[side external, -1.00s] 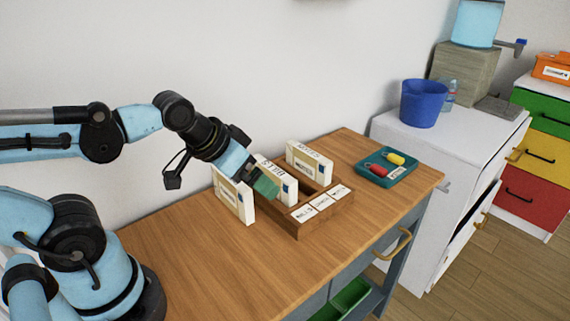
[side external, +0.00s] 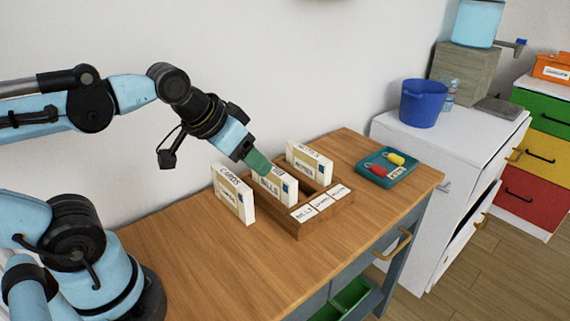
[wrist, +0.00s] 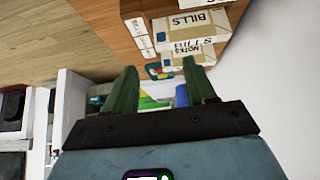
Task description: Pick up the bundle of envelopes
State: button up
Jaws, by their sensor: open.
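Three cream-and-white envelope bundles show in the side view. The one marked CARDS (side external: 233,196) stands on the tabletop left of the wooden organizer (side external: 323,214). The one marked BILLS (side external: 275,187) stands upright in the organizer and also shows in the wrist view (wrist: 192,24). My gripper (side external: 260,165), with green fingers, is tilted just above and behind the BILLS bundle. Its fingers (wrist: 160,66) are apart with nothing between them.
A teal tray (side external: 389,178) with a red and a yellow item lies right of the organizer. A blue bucket (side external: 423,104) stands on a white cabinet (side external: 429,151). The wooden tabletop (side external: 205,262) is clear at the front left. The wall is close behind.

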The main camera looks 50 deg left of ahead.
aim_at(228, 175)
jog(key=a+n+g+y, duration=0.1)
jog(key=n+y, duration=0.1)
jog(key=a+f+n+g+y, duration=0.1)
jog(key=n+g+y, duration=0.1)
jog(key=n, duration=0.1)
jog(key=w+a+n+g+y, duration=0.1)
jog(key=a+n+y, duration=0.1)
jog(key=shift+w+f+n+g+y, duration=0.1)
jog(key=shift+f+n+g+y, duration=0.1)
jog(key=shift+n+g+y, duration=0.1)
notch_tip(228, 175, down, 7)
jog(key=n+g+y, duration=0.3)
jog(key=n+y, duration=0.4)
jog(key=n, duration=0.3)
jog(key=x, duration=0.7)
jog(key=shift+w, duration=0.25)
jog(key=shift+d+r, duration=0.1)
